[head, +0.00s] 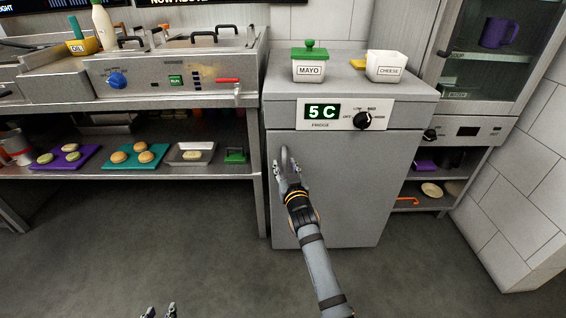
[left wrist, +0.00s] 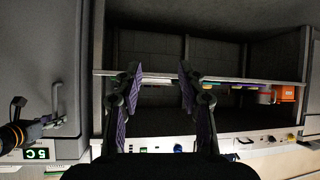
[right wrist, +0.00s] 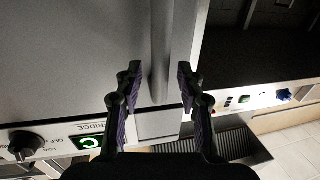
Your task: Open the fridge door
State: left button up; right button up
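The fridge (head: 350,185) is a grey cabinet with a "5 C" display and a dial on its top panel. Its door looks closed. A vertical grey handle (head: 284,157) is at the door's left edge; the handle also shows in the right wrist view (right wrist: 159,45). My right gripper (right wrist: 158,78) is open, with its fingers on either side of the handle and visible gaps to it. In the left wrist view the fridge (left wrist: 40,70) is at the left, upside down. My left gripper (left wrist: 160,70) is open and empty, low at the bottom edge of the head view (head: 160,312).
A steel counter (head: 150,85) with a shelf (head: 110,170) holding trays of food stands left of the fridge. Mayo (head: 309,68) and cheese (head: 387,68) containers sit on the fridge top. A glass-fronted cabinet (head: 495,60) is at the right. The floor in front is clear.

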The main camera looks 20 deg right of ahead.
jog(key=shift+w, duration=0.5)
pick_arm(q)
jog(key=shift+w+r+t, duration=0.4)
jog(key=shift+w+r, duration=0.45)
jog(key=shift+w, duration=0.2)
pick_arm(e)
grip_shut()
